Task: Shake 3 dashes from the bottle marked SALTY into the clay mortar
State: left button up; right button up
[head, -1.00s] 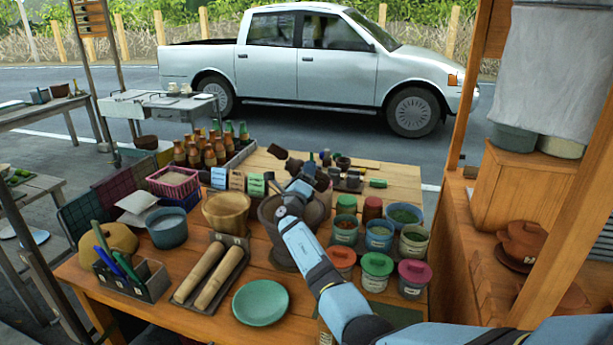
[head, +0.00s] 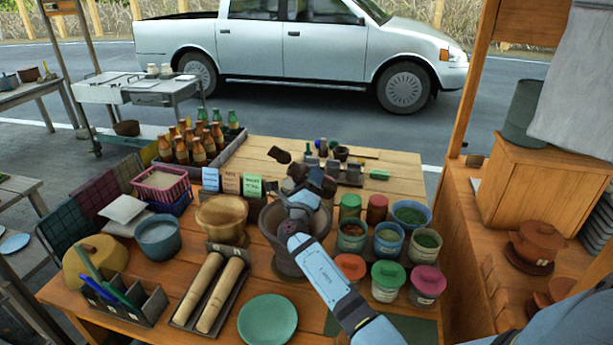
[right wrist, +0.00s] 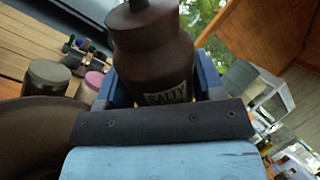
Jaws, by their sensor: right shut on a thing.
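The brown bottle marked SALTY (right wrist: 160,62) stands between the blue fingers of my right gripper in the right wrist view. Its label faces the camera and its dark cap is cut off at the top. My right gripper (head: 309,187) is shut on it above the back part of the clay mortar (head: 286,259) in the head view. There the bottle is small, dark and partly hidden by the gripper. The mortar is a wide brown bowl; my right arm covers part of its rim and hides some of its inside. My left gripper is not in view.
A wooden bowl (head: 222,216) stands left of the mortar. Lidded and open jars, such as a green-lidded jar (head: 388,276), crowd its right. A tray with two rolling pins (head: 218,296) and a green plate (head: 267,320) lie in front. Bottles (head: 197,151) stand behind left.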

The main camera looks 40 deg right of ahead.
aim_at(298, 165)
jog(key=r+m+g, duration=0.1)
jog(key=r+m, duration=0.1)
jog(key=w+a+r+m+g, duration=0.1)
jog(key=r+m, duration=0.1)
jog(key=a+r+m+g, duration=0.1)
jog(key=r+m, duration=0.1)
jog(key=shift+w+a+r, duration=0.15)
jog(key=shift+w+r, duration=0.05)
jog(key=r+m+p, duration=0.1)
jog(key=r+m+g+y+p, duration=0.1)
jog(key=r+m+p, duration=0.1)
jog(key=r+m+g+p, duration=0.1)
jog(key=r+m+p, duration=0.1)
jog(key=shift+w+a+r, duration=0.15)
jog(key=shift+w+a, duration=0.15)
jog(key=shift+a, duration=0.1)
jog(key=shift+a+r+m+g+y+p, duration=0.1)
jog(key=shift+r+m+g+y+p, duration=0.2)
jog(key=shift+m+p, duration=0.3)
jog(key=shift+w, duration=0.1)
jog(key=shift+f, duration=0.15)
